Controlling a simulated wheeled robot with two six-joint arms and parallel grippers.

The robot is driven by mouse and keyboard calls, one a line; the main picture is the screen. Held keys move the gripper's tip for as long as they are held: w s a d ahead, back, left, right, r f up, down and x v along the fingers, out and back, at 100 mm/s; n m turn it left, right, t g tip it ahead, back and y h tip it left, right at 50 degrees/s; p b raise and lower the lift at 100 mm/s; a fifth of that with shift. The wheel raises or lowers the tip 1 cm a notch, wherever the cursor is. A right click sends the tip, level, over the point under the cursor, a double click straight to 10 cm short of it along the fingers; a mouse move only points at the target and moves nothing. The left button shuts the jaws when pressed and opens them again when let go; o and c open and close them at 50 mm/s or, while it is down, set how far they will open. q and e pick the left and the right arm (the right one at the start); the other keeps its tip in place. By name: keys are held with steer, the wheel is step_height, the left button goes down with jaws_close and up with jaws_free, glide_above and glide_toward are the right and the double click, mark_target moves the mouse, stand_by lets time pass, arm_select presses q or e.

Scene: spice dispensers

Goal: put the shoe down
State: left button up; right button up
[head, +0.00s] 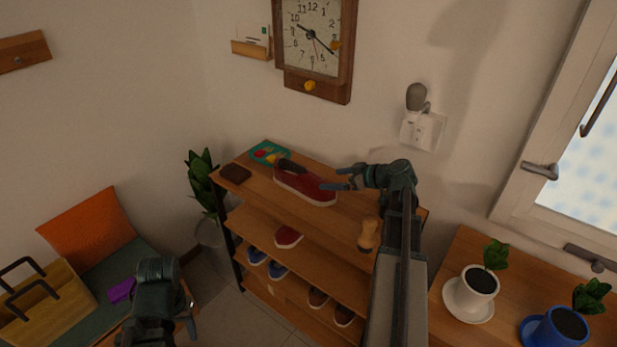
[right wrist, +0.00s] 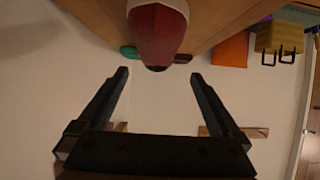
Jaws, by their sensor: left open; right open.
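A red shoe (head: 306,187) with a white sole rests on the top board of the wooden shoe rack (head: 352,232). In the right wrist view the red shoe (right wrist: 157,32) points its toe between my open fingers, just beyond their tips. My right gripper (head: 343,180) is open and empty beside the shoe's toe; it also shows in the right wrist view (right wrist: 158,75). A second red shoe (head: 288,236) stands on the shelf below. My left gripper (head: 187,305) is at the lower left, away from the rack, and its fingers are partly hidden.
A dark brown wallet-like item (head: 235,174) and a teal item (head: 268,151) lie on the top board. Blue shoes (head: 268,263) and brown shoes (head: 331,307) fill lower shelves. A white potted plant (head: 478,285) stands right.

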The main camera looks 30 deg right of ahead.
mark_target(314, 178)
steer(key=shift+w+d, duration=0.2)
steer(key=shift+w, duration=0.1)
steer(key=b+x, duration=0.4)
steer(key=x, duration=0.3)
steer(key=shift+w+a+f, duration=0.1)
steer(key=shift+w+f, duration=0.1)
steer(key=shift+w, duration=0.1)
steer(key=shift+w+a+f, duration=0.15)
steer(key=shift+w+a, duration=0.05)
steer(key=shift+w, duration=0.2)
steer(key=b+x, duration=0.2)
steer(key=x, duration=0.3)
steer(key=shift+w+a, duration=0.1)
steer(key=shift+w, duration=0.05)
steer(key=c, duration=1.3)
steer(key=shift+r, duration=0.35)
